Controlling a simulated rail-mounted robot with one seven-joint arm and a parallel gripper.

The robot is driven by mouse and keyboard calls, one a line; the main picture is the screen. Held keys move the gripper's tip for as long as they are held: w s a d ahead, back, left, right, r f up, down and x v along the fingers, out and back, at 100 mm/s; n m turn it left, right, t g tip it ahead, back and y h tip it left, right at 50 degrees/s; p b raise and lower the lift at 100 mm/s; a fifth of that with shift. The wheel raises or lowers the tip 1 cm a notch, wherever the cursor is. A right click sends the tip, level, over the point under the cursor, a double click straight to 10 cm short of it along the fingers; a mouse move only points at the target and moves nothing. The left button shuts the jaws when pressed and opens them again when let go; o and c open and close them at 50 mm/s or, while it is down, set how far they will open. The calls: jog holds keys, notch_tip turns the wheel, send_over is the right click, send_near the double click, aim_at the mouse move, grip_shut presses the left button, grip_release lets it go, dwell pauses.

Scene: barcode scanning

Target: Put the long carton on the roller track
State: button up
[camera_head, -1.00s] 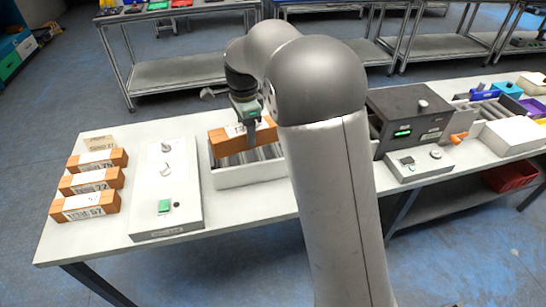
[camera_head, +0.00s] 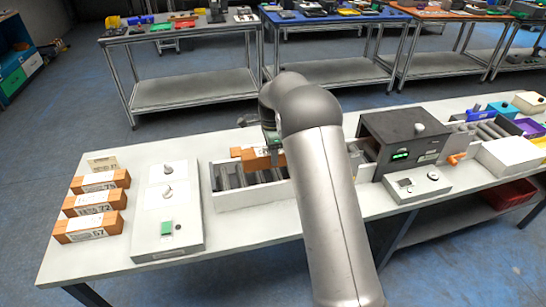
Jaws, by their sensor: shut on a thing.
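An orange-brown long carton (camera_head: 251,160) with a white label is at the roller track (camera_head: 249,197), a white-walled trough with grey rollers. My gripper (camera_head: 272,150) is shut on the carton from above. My arm hides the carton's right part and much of the gripper. The carton is over the right part of the visible rollers. I cannot tell whether it touches them.
Three similar cartons (camera_head: 88,227) lie in a column at the table's left, with a small beige block (camera_head: 103,163) behind. A white panel (camera_head: 167,230) with knobs and a green button stands beside the track. A dark scanner housing (camera_head: 405,140) stands right of my arm.

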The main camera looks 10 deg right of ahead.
jog(key=shift+w+d+f, duration=0.25)
jog(key=shift+f, duration=0.15)
jog(key=shift+f+p, duration=0.4)
jog(key=shift+f, duration=1.1)
jog(key=shift+f, duration=0.2)
jog(key=o, duration=1.3)
